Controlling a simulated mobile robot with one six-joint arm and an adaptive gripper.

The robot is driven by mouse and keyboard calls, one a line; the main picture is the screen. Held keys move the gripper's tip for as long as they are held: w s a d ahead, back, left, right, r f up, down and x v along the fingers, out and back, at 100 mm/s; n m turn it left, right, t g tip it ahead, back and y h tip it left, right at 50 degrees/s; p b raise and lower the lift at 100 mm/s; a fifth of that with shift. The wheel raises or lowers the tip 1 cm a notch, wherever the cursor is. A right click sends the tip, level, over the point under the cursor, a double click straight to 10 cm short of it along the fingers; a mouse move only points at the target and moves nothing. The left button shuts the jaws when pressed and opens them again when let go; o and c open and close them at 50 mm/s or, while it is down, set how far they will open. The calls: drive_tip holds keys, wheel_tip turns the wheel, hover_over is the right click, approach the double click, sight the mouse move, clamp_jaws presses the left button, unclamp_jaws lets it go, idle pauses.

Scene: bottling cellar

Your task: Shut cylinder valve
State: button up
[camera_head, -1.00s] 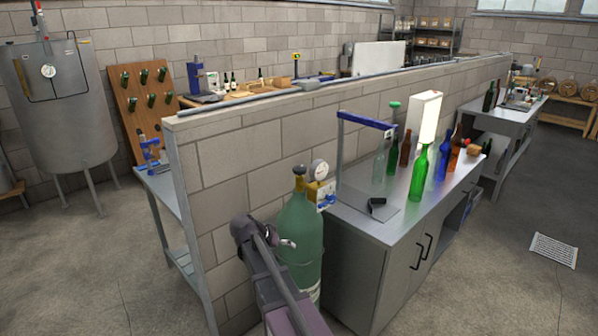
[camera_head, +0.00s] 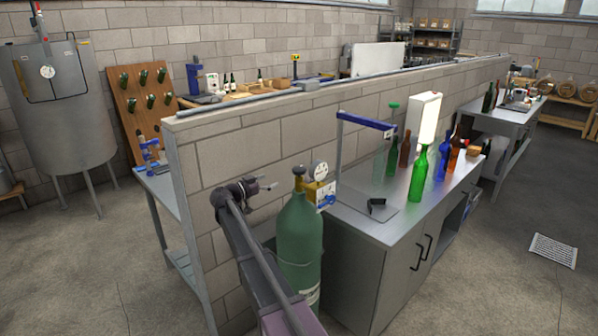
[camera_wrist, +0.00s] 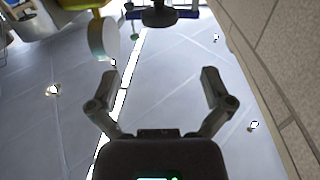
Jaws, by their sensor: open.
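The green gas cylinder (camera_head: 301,245) stands upright against the block wall, at the left end of the steel cabinet. Its valve (camera_head: 299,174) has a brownish top. Beside it are a yellow regulator body (camera_head: 321,193) and a round white gauge (camera_head: 319,170). My gripper (camera_head: 268,185) is left of the valve, at about its height in the picture, apart from it. In the wrist view my gripper (camera_wrist: 160,78) is open, with nothing between its fingers. A yellow part (camera_wrist: 80,4), a pale disc (camera_wrist: 103,40) and a dark knob-like part (camera_wrist: 158,14) show beyond the fingers.
The block wall (camera_head: 220,150) stands close behind my gripper and shows at right in the wrist view. The cabinet top (camera_head: 385,215) carries a blue-armed stand (camera_head: 365,120) and several bottles, including a green one (camera_head: 419,176). A side bench (camera_head: 160,185) stands left of the wall.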

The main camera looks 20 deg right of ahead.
sight(293, 172)
drive_tip(key=shift+d, duration=0.1)
drive_tip(key=x, duration=1.3)
drive_tip(key=shift+w+d, duration=0.1)
drive_tip(key=shift+d, duration=0.15)
drive_tip(key=c, duration=0.9)
